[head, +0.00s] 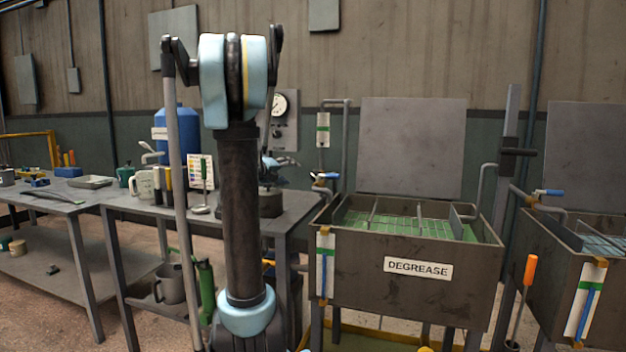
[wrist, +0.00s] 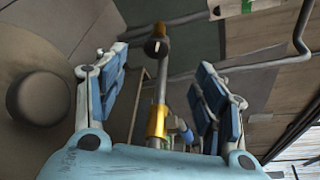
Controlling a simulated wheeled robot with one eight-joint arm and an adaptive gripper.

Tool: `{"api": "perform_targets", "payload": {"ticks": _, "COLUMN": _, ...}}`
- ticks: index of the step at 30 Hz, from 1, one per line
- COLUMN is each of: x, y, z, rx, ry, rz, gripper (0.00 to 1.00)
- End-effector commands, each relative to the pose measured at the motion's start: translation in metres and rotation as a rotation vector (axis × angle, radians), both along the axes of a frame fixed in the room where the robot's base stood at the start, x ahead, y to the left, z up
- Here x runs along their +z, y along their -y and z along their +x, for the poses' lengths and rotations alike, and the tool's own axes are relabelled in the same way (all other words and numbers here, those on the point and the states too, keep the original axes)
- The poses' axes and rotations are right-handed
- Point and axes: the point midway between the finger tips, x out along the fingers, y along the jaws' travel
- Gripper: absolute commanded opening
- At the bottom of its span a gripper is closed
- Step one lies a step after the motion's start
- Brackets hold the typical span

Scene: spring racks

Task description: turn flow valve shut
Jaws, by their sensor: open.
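A flow valve with a blue lever (head: 327,176) sits on the pipe at the left corner of the DEGREASE tank (head: 340,262). In the wrist view, a pipe with a brass-coloured collar (wrist: 157,122) and dark round end (wrist: 156,47) runs between my fingers, with a blue lever (wrist: 184,131) beside it. My gripper (wrist: 160,78) is open, its blue-padded fingers spread on either side and not closed on anything. In the head view my gripper (head: 283,166) is partly hidden behind my arm, just left of the valve. Contact cannot be told.
A second tank (head: 575,255) with its own blue-lever valve (head: 549,192) stands at the right. A workbench (head: 290,207) with a blue drum (head: 178,133), mugs and tools lies left of the DEGREASE tank. An orange-handled tool (head: 530,268) stands between the tanks.

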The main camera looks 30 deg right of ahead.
Motion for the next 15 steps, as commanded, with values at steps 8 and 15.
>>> {"api": "perform_targets", "payload": {"ticks": 8, "x": -0.011, "y": 0.019, "z": 0.001, "rx": -0.043, "ry": 0.006, "rz": 0.033, "gripper": 0.64}}
{"api": "perform_targets", "payload": {"ticks": 15, "x": -0.019, "y": 0.055, "z": 0.015, "rx": -0.043, "ry": 0.004, "rz": 0.031, "gripper": 0.64}}
